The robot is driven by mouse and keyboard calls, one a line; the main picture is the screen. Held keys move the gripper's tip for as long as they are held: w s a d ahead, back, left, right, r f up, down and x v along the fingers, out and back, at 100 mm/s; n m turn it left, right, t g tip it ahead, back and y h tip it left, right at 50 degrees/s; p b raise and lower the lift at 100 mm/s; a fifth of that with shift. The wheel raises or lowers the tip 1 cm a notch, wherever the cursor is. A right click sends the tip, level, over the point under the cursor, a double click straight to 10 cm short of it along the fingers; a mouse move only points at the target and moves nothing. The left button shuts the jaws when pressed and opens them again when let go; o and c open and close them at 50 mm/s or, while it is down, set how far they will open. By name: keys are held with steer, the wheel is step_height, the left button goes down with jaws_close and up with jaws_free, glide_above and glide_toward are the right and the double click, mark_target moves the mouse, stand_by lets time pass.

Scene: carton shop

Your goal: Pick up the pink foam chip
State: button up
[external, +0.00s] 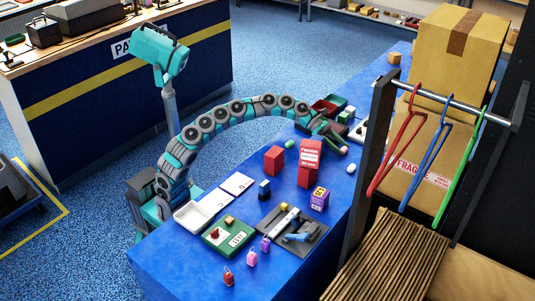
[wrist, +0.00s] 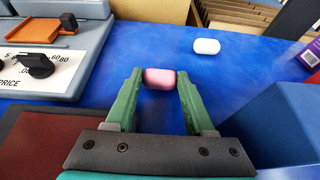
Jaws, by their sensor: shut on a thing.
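The pink foam chip (wrist: 159,78) is a small rounded block in the wrist view, between the tips of my green gripper fingers. My gripper (wrist: 159,75) is shut on it, with one finger at each side. The blue table top shows around and beyond the chip; I cannot tell whether it is clear of the surface. In the external view my gripper (external: 334,141) is low over the right part of the blue table (external: 240,160), and I cannot make out the chip clearly there.
A white chip (wrist: 207,46) lies beyond, to the right. A grey-blue scale (wrist: 75,85) stands at left, a dark red surface (wrist: 40,135) at lower left and a blue block (wrist: 285,120) at right. In the external view, a hanger rack (external: 440,100) and cartons (external: 455,50) border the table.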

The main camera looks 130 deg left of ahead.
steer(key=c, duration=0.4)
steer(key=shift+r, duration=0.1)
